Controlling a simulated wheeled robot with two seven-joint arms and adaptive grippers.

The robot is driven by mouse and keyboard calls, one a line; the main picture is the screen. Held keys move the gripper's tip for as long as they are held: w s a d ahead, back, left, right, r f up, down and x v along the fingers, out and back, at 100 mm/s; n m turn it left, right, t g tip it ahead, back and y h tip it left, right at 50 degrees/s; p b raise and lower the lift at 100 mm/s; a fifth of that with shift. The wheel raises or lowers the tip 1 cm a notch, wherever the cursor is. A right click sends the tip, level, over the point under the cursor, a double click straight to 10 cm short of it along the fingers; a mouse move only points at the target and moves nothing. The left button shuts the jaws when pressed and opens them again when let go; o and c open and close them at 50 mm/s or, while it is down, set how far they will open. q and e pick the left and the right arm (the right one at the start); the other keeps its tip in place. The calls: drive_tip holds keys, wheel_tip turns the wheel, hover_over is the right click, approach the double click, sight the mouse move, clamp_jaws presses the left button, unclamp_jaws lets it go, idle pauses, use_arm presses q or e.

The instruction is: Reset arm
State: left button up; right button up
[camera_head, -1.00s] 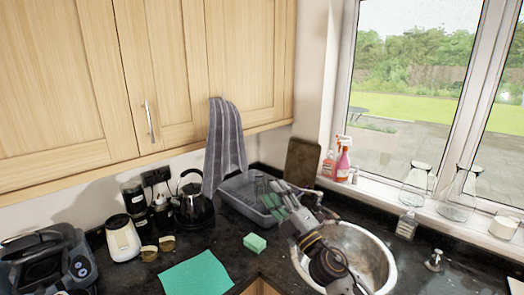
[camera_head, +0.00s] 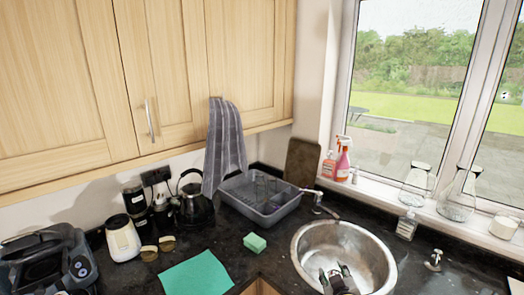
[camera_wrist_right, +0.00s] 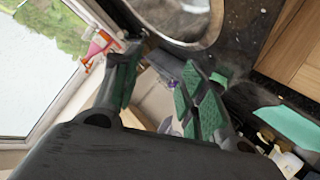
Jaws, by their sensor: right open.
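My right gripper (camera_head: 337,272) shows at the bottom of the head view, in front of the near part of the round steel sink (camera_head: 345,240). In the right wrist view its green-padded fingers (camera_wrist_right: 163,88) are spread apart, with nothing held between them. Most of my right arm is outside the head view. My left gripper is not in view.
A green sponge (camera_head: 255,242) and a teal cloth (camera_head: 197,274) lie on the dark counter. A kettle (camera_head: 195,207) stands left. Glass flasks (camera_head: 458,200) line the sill.

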drive_tip(key=s+f+m+g+y, duration=0.1)
drive_tip(key=s+f+g, duration=0.45)
drive_tip(key=s, duration=0.55)
drive_tip(key=s+f+m+g+y, duration=0.1)
drive_tip(key=s+f+g, duration=0.3)
drive_tip(key=s+f, duration=0.45)
drive_tip(key=s+d+f+g+b, duration=0.1)
drive_tip(key=s+f+b, duration=0.15)
drive_tip(key=f, duration=1.55)
drive_tip(key=s+f+b, duration=0.2)
drive_tip(key=f+b, duration=0.1)
drive_tip(key=f, duration=1.6)
drive_tip(key=s+d+f+b, duration=0.2)
drive_tip(key=s+f, duration=0.9)
drive_tip(key=f, duration=0.1)
drive_tip(key=s+d+f+g+b, duration=0.1)
drive_tip(key=s+d+f+b, duration=0.1)
drive_tip(key=s+f, duration=0.9)
drive_tip(key=shift+f, duration=0.45)
